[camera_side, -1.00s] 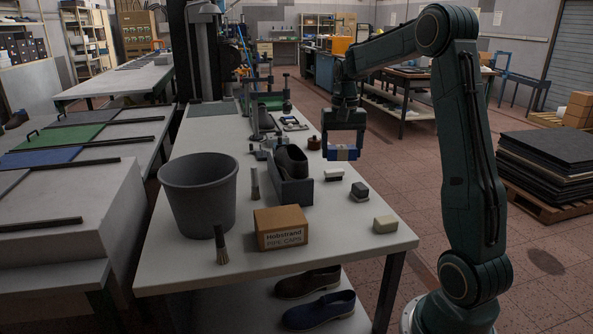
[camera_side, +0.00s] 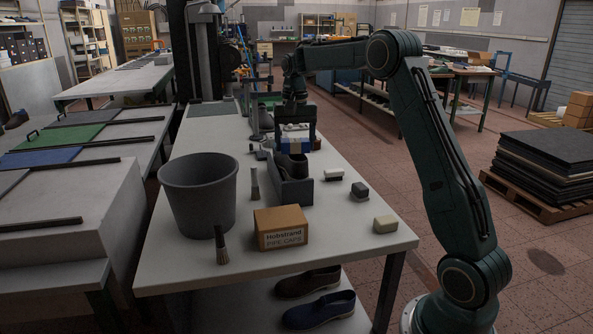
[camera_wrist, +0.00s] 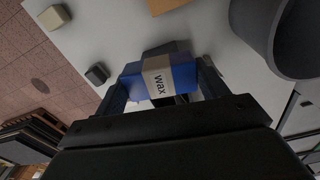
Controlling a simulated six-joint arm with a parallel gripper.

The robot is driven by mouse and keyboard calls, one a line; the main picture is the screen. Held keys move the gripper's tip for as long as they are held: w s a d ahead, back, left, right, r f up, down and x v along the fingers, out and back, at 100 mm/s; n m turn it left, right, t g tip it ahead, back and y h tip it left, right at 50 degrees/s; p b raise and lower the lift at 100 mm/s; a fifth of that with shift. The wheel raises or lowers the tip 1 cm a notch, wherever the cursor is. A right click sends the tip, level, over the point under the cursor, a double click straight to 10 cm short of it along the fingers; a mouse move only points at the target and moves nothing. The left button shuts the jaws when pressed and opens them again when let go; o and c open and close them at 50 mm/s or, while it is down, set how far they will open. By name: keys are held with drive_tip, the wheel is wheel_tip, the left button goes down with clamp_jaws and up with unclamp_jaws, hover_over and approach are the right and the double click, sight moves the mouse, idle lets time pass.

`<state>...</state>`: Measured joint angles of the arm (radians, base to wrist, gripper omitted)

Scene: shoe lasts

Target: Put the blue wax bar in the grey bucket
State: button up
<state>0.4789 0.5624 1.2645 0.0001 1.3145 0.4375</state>
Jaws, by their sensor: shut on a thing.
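The blue wax bar (camera_wrist: 184,77), with a beige band marked "wax", is held between the fingers of my gripper (camera_wrist: 163,88). In the side view the bar (camera_side: 294,146) hangs in my gripper (camera_side: 295,138), raised above the table, around the far end of the grey tray with a dark shoe. The grey bucket (camera_side: 198,197) stands upright at the table's left edge, nearer the camera and left of my gripper. Its wall also shows at the upper right of the wrist view (camera_wrist: 262,30). The bucket's floor is hidden.
A grey tray (camera_side: 292,190) with a dark shoe and an upright tool (camera_side: 254,184) stand between my gripper and the bucket. A cardboard box (camera_side: 281,228) and a brush (camera_side: 220,246) are at the front. Small blocks (camera_side: 385,224) lie along the right side.

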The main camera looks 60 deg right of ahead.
drive_tip(key=w+a+n, duration=0.1)
drive_tip(key=w+a, duration=0.8)
drive_tip(key=w, duration=0.2)
approach(200, 192)
drive_tip(key=w+d+f, duration=0.3)
drive_tip(key=shift+n, duration=0.3)
drive_tip(key=shift+w+a+f, duration=0.1)
drive_tip(key=shift+a+f, duration=0.05)
drive_tip(key=shift+f, duration=1)
drive_tip(key=shift+w+a+f, duration=0.1)
drive_tip(key=shift+f, duration=1.05)
drive_tip(key=shift+f, duration=0.1)
drive_tip(key=shift+f, duration=1.7)
drive_tip(key=shift+f, duration=0.6)
drive_tip(key=o, duration=0.7)
drive_tip(key=shift+r, duration=0.1)
